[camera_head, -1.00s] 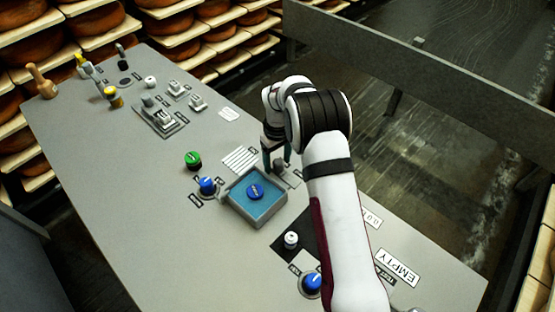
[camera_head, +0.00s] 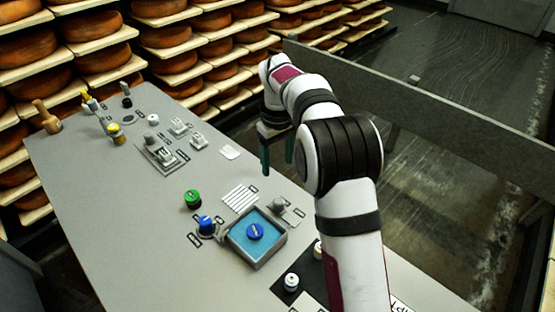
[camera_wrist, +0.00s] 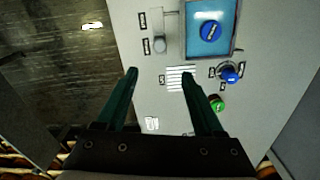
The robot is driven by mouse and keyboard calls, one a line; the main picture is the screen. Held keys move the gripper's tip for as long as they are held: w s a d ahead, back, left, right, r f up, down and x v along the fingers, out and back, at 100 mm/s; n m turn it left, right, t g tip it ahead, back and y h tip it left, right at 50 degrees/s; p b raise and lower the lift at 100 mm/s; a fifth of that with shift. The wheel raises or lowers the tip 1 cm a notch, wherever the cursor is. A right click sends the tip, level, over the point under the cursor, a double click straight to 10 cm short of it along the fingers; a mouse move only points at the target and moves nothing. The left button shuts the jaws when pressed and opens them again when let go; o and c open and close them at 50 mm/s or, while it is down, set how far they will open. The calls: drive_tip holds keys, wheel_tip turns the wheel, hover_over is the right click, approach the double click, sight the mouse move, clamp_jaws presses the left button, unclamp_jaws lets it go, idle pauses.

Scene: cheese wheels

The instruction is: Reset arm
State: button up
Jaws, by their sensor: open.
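My gripper (camera_head: 277,158) is raised above the right edge of the grey table (camera_head: 90,200), with its green fingers pointing down. In the wrist view my gripper (camera_wrist: 160,78) shows two green fingers spread apart, with nothing between them but the table surface and floor far below. My white and black arm reaches up from the lower right in the head view and covers part of the table there.
A blue-lined tray (camera_head: 232,255) holds a blue round piece (camera_head: 255,231). A green knob (camera_head: 192,199), a blue knob (camera_head: 206,224), a grey knob (camera_head: 278,204) and a white knob (camera_head: 291,283) stand nearby. A grey rail (camera_head: 440,125) runs behind my arm. Shelves of cheese wheels (camera_head: 103,57) line the back.

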drive_tip(key=s+d+r+m, duration=0.2)
drive_tip(key=s+r+m, duration=0.15)
drive_tip(key=s, duration=0.35)
drive_tip(key=s+d+r+m, duration=0.2)
drive_tip(key=s+r, duration=0.2)
drive_tip(key=s, duration=0.3)
drive_tip(key=s+f+m+y, duration=0.1)
drive_tip(key=s+m, duration=0.2)
drive_tip(key=s, duration=0.8)
drive_tip(key=s+f+m, duration=0.2)
drive_tip(key=s+m, duration=0.2)
drive_tip(key=s, duration=0.7)
drive_tip(key=shift+d+f+y, duration=0.25)
drive_tip(key=shift+d+y, duration=0.1)
drive_tip(key=shift+y, duration=0.05)
